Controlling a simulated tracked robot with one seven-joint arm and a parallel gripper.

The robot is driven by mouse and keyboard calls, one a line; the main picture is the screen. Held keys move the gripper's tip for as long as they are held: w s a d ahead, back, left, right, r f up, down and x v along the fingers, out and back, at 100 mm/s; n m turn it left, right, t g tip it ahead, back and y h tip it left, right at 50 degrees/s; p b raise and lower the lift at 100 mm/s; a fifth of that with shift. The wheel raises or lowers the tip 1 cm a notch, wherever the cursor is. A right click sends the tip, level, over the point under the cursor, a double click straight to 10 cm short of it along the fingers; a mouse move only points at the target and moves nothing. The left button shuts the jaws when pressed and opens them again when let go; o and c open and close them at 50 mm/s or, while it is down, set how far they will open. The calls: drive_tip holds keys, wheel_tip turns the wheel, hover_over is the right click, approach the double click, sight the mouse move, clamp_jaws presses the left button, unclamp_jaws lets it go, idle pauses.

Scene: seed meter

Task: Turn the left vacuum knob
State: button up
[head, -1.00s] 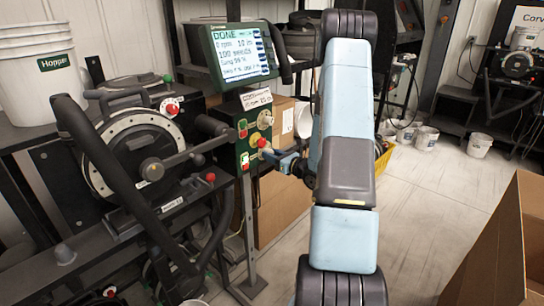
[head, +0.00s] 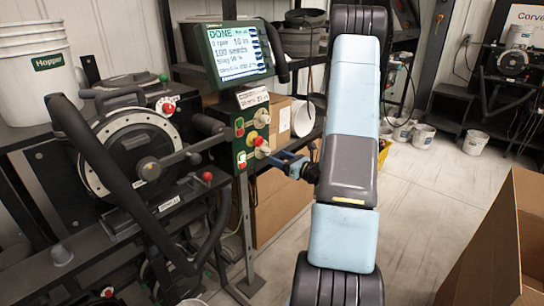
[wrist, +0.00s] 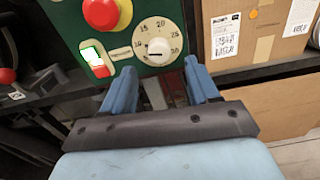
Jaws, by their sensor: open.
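The green control panel (head: 251,172) stands left of my arm in the head view. A cream numbered dial (wrist: 158,42) with a round knob is on its lower part, right of and below a red mushroom button (wrist: 103,12) in the wrist view. The dial also shows in the head view (head: 262,152). Another dial (head: 261,117) sits higher on the panel. I cannot tell which is the left vacuum knob. My gripper (wrist: 161,75) is open and empty. Its blue fingers are just below the dial in the wrist view, and it also shows right of the panel (head: 279,160).
A lit green and red switch (wrist: 95,58) is left of the dial. A display (head: 238,50) tops the panel. The seed meter (head: 130,150) with red-tipped handles is left of it. Cardboard boxes (head: 283,200) stand behind. Open floor lies to the right.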

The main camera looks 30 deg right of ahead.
drive_tip(key=v, duration=0.8)
idle(0.4)
